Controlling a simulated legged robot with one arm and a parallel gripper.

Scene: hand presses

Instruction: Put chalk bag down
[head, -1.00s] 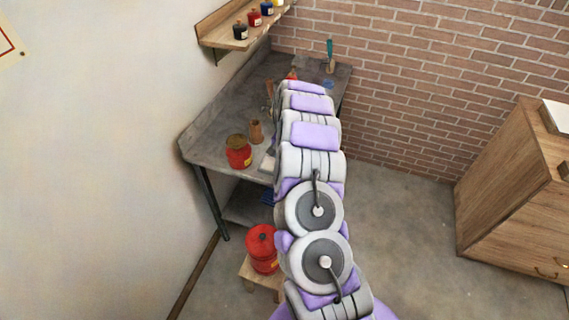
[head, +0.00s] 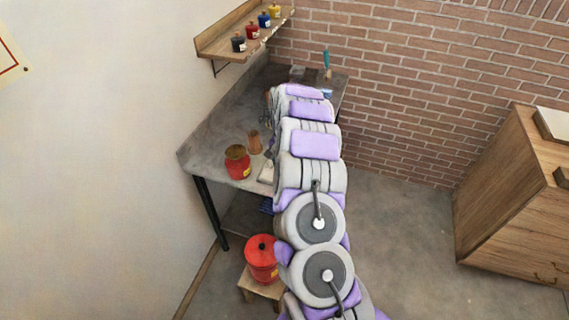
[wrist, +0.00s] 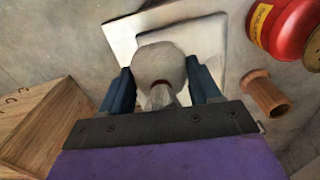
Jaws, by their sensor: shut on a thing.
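In the wrist view, the chalk bag (wrist: 158,66) is a round, pale grey cloth pouch with a gathered, tied neck. My gripper (wrist: 161,88) has its two dark blue fingers on either side of the bag and is shut on it. Behind the bag in that view lie flat pale slabs (wrist: 205,40); I cannot tell whether the bag touches them. In the head view, my arm hides the gripper and the bag. The grey workbench (head: 215,125) stands along the left wall.
A red tin (head: 237,163) and a wooden cylinder (head: 254,142) stand on the bench near the slabs. A wooden box (wrist: 40,125) is left in the wrist view. A larger red can (head: 262,258) sits on a low stool. A shelf (head: 225,42) holds small jars above.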

